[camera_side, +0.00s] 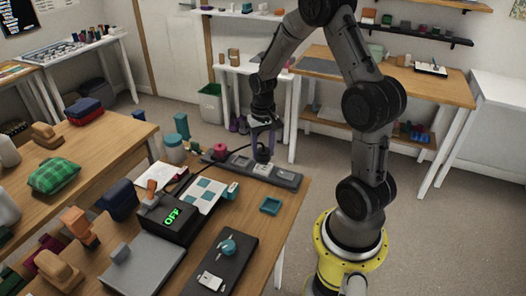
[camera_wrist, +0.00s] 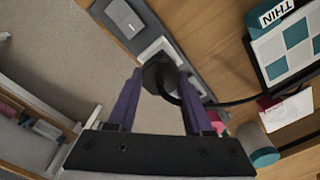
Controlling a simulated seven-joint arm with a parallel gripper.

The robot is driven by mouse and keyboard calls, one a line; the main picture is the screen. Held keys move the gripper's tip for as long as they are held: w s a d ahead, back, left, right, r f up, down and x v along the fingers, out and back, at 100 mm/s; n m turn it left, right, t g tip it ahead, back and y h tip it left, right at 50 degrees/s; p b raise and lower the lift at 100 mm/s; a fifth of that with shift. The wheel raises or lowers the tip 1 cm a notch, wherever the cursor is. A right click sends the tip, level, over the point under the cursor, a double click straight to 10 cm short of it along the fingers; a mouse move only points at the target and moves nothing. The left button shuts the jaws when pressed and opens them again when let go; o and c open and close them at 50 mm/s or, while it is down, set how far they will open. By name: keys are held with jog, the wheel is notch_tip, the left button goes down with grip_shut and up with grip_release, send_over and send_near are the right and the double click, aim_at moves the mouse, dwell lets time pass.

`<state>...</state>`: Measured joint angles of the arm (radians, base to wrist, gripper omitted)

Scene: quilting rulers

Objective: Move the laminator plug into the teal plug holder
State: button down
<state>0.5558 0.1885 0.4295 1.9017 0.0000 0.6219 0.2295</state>
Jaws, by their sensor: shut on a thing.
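The dark laminator plug (camera_side: 262,154) is at the grey power strip (camera_side: 288,179); I cannot tell whether it is seated in a socket or just above it. My gripper (camera_side: 262,148) is shut on it from above. In the wrist view, the purple fingers of my gripper (camera_wrist: 158,88) close around the plug (camera_wrist: 158,72), and its black cord (camera_wrist: 225,103) runs off to the right. The teal plug holder (camera_side: 270,206), a small square tray, sits empty-looking near the table's right edge, in front of the strip. The black laminator (camera_side: 165,228) shows a green "OFF".
A sheet with teal squares (camera_side: 207,193) and a small teal-and-white box (camera_side: 232,190) lie left of the holder. A dark board (camera_side: 222,262) with a teal-knobbed item lies nearer. A red object (camera_side: 220,151) and teal-lidded jar (camera_side: 174,148) stand left of the strip.

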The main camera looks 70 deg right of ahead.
jog(key=shift+r, duration=1.8)
jog(key=c, duration=1)
grip_release()
jog(key=c, duration=0.4)
jog(key=shift+s+a+f, duration=0.1)
jog(key=shift+s+a, duration=1.15)
jog(key=shift+a, duration=0.75)
jog(key=shift+s+a+r, duration=0.1)
jog(key=shift+s+a, duration=1.2)
jog(key=shift+a, duration=0.75)
jog(key=shift+s+a+f, duration=0.1)
jog(key=shift+s+a, duration=1.15)
jog(key=shift+a, duration=0.75)
jog(key=shift+f, duration=0.1)
jog(key=shift+f, duration=2.8)
